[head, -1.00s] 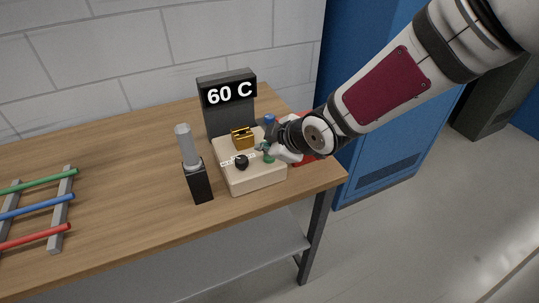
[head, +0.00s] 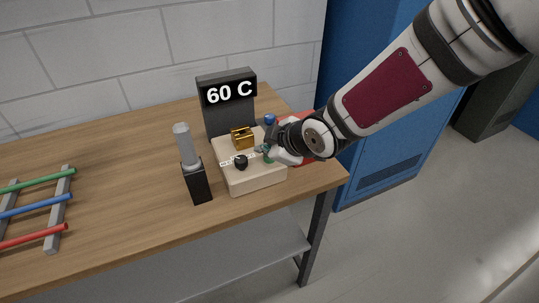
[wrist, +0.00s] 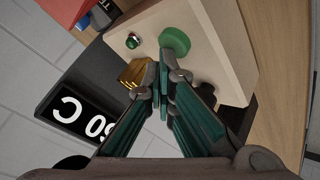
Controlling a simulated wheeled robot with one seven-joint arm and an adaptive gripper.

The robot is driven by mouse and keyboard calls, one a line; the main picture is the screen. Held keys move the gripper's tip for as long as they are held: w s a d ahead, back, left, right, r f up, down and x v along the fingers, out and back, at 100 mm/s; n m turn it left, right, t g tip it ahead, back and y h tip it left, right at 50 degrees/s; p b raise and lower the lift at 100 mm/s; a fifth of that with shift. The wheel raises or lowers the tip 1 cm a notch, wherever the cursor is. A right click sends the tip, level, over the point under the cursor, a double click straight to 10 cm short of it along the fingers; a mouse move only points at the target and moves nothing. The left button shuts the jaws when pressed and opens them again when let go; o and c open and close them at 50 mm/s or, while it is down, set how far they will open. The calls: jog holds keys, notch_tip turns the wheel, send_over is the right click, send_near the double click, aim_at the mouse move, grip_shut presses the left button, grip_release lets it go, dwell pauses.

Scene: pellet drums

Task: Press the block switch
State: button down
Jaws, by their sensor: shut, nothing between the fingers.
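The beige block unit (head: 255,179) stands on the bench, with a brass block (head: 242,138), a black knob (head: 241,163) and a black display reading "60 C" (head: 228,93). A round green button (head: 268,158) sits on its right part, partly covered by my gripper (head: 266,148). In the wrist view my gripper (wrist: 163,56) is shut and empty, its teal-padded fingertips at the lower-left edge of the green button (wrist: 174,42). I cannot tell whether they touch it. A small dark green lamp or knob (wrist: 133,41) shows beside it. No part is labelled as the switch.
A black holder with a grey cylinder (head: 190,165) stands left of the unit. A rack with green, blue and red rods (head: 40,210) lies at the far left. A red object (head: 308,154) and a blue-topped one (head: 270,119) are close to my gripper. Bench between is clear.

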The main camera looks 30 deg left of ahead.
jog(key=shift+r+p, duration=0.7)
jog(key=shift+r, duration=0.15)
jog(key=shift+r, duration=0.1)
notch_tip(320, 180, up, 5)
jog(key=p, duration=0.4)
dwell(0.6)
